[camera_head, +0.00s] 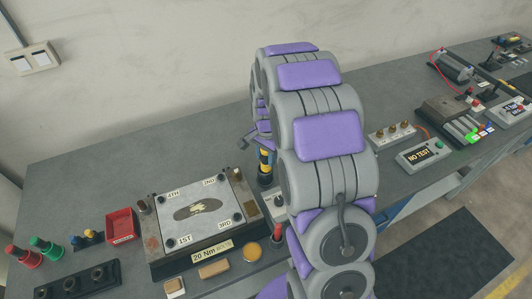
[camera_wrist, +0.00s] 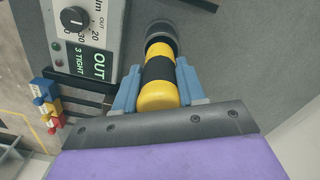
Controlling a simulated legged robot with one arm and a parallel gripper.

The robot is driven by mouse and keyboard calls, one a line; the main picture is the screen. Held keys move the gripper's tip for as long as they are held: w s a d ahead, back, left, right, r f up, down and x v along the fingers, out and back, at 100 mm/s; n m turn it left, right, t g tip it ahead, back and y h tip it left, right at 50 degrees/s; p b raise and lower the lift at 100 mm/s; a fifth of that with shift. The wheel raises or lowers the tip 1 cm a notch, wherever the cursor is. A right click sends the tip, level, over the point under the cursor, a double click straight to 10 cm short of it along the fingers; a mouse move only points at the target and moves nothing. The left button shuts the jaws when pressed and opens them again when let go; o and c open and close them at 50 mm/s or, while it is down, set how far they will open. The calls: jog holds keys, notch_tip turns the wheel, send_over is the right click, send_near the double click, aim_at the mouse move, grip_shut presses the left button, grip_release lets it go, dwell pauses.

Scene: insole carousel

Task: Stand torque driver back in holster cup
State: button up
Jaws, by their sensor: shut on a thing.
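The torque driver (camera_wrist: 158,72) has yellow and black bands and lies between the two blue fingers of my gripper (camera_wrist: 160,88) in the wrist view. My gripper is shut on it. In the head view the driver (camera_head: 265,163) shows just left of my arm, roughly upright, with a dark lower part. In the wrist view a dark grey round piece (camera_wrist: 161,36) sits at the driver's far end. I cannot tell whether it is the driver's own end or the holster cup. The driver's tip is hidden.
A controller box (camera_wrist: 80,28) with a dial and a green "OUT 3 TIGHT" display stands close beside the driver. A plate fixture (camera_head: 195,212) and a red tray (camera_head: 122,224) are to the left. A "NO TEST" box (camera_head: 421,154) is to the right. The bench's back left is clear.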

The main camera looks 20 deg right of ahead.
jog(key=shift+f, duration=0.65)
jog(key=o, duration=1.2)
jog(key=shift+d, duration=0.1)
jog(key=shift+o, duration=0.2)
notch_tip(320, 180, up, 17)
jog(key=p, duration=0.3)
jog(key=shift+w+d, duration=0.15)
jog(key=shift+r, duration=0.1)
